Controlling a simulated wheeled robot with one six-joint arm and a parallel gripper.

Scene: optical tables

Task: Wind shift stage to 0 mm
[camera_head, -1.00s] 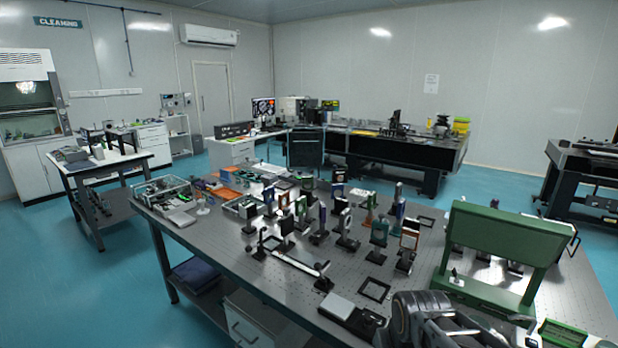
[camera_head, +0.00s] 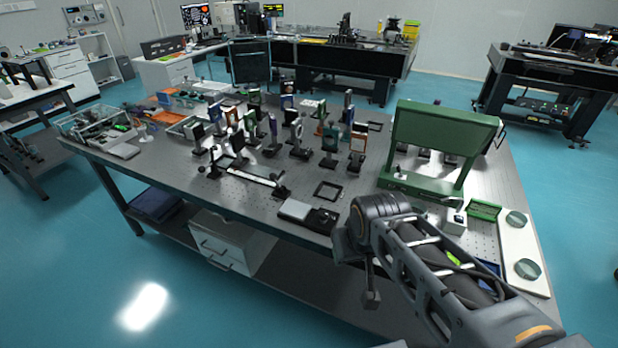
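I cannot tell for sure which thing is the shift stage. A low black unit with a pale flat plate (camera_head: 295,209) lies at the front edge of the optical table (camera_head: 250,205). A rail-like bar with dark end posts (camera_head: 252,177) lies behind it to the left. No scale or reading is legible. My arm reaches in from the lower right. What seems to be my gripper (camera_head: 371,298) hangs dark and small in front of the table edge, apart from the units on top. Its fingers are too small and partly hidden to judge.
Several posts with mounted optics (camera_head: 300,140) crowd the table's middle. A tall green frame (camera_head: 445,135) stands at the right, with a white tray bearing two round discs (camera_head: 519,248) in front of it. A drawer unit (camera_head: 228,242) sits under the table. Blue floor (camera_head: 120,290) is clear at front left.

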